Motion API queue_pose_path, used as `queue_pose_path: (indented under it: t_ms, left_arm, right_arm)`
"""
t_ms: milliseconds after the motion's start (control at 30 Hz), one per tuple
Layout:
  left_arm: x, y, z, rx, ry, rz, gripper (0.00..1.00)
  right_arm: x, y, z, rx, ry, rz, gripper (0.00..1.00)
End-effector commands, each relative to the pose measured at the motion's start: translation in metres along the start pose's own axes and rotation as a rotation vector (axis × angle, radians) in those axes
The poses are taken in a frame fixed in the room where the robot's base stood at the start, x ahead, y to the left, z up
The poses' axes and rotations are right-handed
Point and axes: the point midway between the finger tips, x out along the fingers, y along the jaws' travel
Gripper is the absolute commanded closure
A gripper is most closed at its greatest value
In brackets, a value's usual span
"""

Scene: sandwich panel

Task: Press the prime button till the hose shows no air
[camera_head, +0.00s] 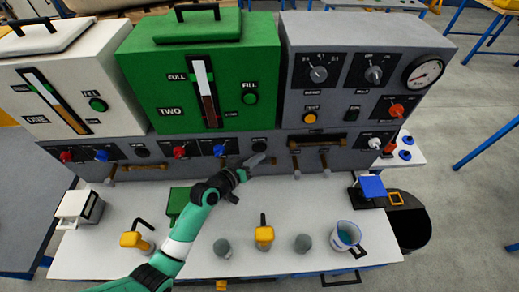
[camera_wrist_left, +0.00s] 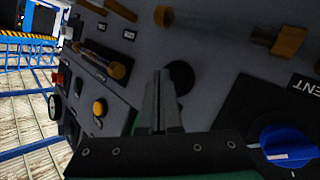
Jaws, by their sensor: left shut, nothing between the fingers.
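My left gripper (camera_head: 262,160) is shut and empty, with its fingertips close to the lower front of the grey panel below the green unit marked TWO (camera_head: 152,95). A round black button (camera_head: 259,146), probably the prime button, is just above the fingertips. In the left wrist view the shut fingers (camera_wrist_left: 166,85) point at the panel, and the black button (camera_wrist_left: 181,78) is partly behind them. I cannot tell whether they touch. A brown hose or pipe section (camera_head: 308,145) runs along the panel to the right; air inside it cannot be made out. My right gripper is not in view.
A blue knob (camera_head: 219,150) and a red knob (camera_head: 179,152) lie left of the button. A grey control unit (camera_head: 345,95) with a dial gauge (camera_head: 423,73) stands at the right. Yellow-topped items and a cup (camera_head: 345,236) stand on the white bench (camera_head: 290,265).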

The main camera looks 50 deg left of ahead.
Motion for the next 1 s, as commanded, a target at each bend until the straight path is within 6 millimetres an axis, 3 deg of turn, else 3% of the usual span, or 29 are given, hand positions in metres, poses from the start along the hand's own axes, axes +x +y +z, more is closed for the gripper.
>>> queue_pose_path:
  t_ms: [1000]
  left_arm:
    - [0.0061,-0.0047,-0.0047,0.000,0.001,0.000,1.00]
  right_arm:
    - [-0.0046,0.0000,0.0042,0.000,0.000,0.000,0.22]
